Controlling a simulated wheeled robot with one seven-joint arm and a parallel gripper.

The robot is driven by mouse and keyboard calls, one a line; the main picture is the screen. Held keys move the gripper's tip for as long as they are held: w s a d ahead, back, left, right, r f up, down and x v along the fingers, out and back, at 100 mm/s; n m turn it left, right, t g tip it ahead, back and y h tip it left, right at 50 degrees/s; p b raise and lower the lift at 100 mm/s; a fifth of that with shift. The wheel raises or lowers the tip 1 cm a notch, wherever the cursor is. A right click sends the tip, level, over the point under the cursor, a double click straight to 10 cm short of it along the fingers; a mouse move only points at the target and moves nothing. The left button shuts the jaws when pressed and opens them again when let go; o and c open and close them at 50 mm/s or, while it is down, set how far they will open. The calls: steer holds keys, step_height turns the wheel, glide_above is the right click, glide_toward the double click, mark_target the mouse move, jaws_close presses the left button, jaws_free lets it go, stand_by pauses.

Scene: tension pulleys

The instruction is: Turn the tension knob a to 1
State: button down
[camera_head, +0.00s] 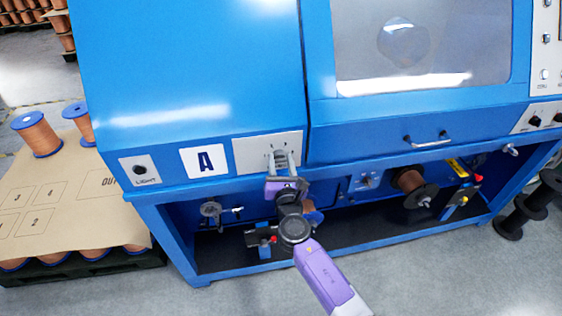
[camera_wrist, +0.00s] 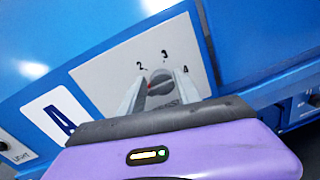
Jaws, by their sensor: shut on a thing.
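The tension knob a (camera_wrist: 162,78) is a round grey knob on a light grey plate (camera_wrist: 102,72) beside the "A" label (camera_wrist: 52,118). In the wrist view the numbers 2, 3 and 4 show around its top. The number 1 cannot be seen; my gripper covers the lower part of the plate. A small red mark shows on the knob's left side, close to the left finger. My gripper (camera_wrist: 157,84) is shut on the knob, one finger on each side. In the head view my gripper (camera_head: 282,161) reaches the plate (camera_head: 246,153) from below.
A "LIGHT" switch (camera_head: 140,171) is left of the "A" label. A drawer handle (camera_head: 427,140) sticks out at right. Below are pulleys and a copper spool (camera_head: 410,182). A pallet with cardboard (camera_head: 60,185) and spools stands at left.

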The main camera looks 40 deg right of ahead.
steer(key=shift+s+d+f, duration=0.15)
steer(key=shift+s+f, duration=0.1)
steer(key=shift+f, duration=0.55)
steer(key=c, duration=1)
jaws_free()
steer(key=shift+g, duration=0.3)
steer(key=shift+o, duration=0.2)
steer(key=shift+w+r, duration=0.1)
steer(key=shift+w+r, duration=0.1)
steer(key=shift+r, duration=0.05)
steer(key=v, duration=0.8)
steer(key=shift+b, duration=0.3)
